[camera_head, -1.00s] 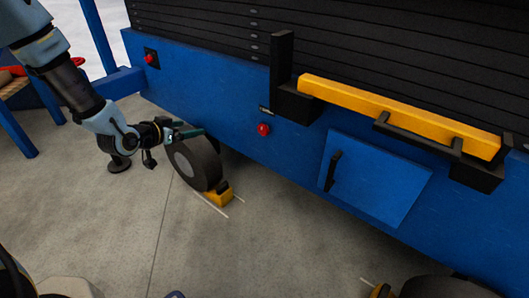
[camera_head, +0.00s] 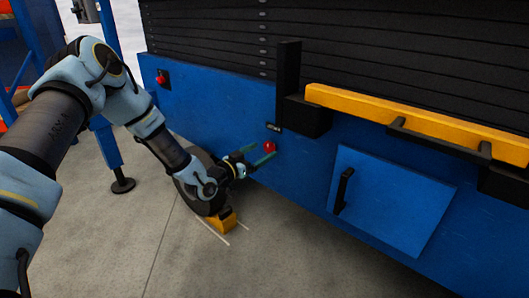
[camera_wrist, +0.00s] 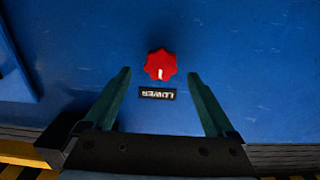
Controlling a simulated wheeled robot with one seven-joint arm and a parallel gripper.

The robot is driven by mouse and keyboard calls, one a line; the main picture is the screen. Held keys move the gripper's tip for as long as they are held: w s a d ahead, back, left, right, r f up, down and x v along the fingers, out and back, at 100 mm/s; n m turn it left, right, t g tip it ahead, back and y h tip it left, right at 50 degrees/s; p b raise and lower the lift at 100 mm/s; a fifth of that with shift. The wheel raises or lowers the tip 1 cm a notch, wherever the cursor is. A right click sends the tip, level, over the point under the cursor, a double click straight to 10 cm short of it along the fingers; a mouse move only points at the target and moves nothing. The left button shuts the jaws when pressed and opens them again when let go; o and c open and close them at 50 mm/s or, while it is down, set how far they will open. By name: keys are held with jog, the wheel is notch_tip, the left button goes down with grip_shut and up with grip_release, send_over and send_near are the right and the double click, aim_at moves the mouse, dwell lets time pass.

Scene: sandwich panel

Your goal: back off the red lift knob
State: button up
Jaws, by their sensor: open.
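A red lobed knob (camera_head: 269,146) sits on the blue panel (camera_head: 300,185), below a small dark label (camera_head: 274,127). In the wrist view the knob (camera_wrist: 160,65) shows a white mark, and the label (camera_wrist: 157,94) appears upside down and seems to read LOWER. My gripper (camera_head: 262,153) is open, its teal fingers pointing at this knob. In the wrist view the fingertips (camera_wrist: 159,74) lie to either side of the knob, with gaps on both sides. Nothing is held. I cannot tell whether the knob is between the tips or just beyond them.
Another red knob (camera_head: 162,77) is farther left on the panel. A black upright bracket (camera_head: 288,75) and a yellow bar (camera_head: 400,115) stick out above and right. A blue door (camera_head: 390,200) with a black handle is right. A wheel with a yellow chock (camera_head: 221,223) stands below.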

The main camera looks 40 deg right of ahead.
aim_at(269, 147)
jog(key=shift+w+d, duration=0.15)
jog(key=shift+d, duration=1)
jog(key=c, duration=1.3)
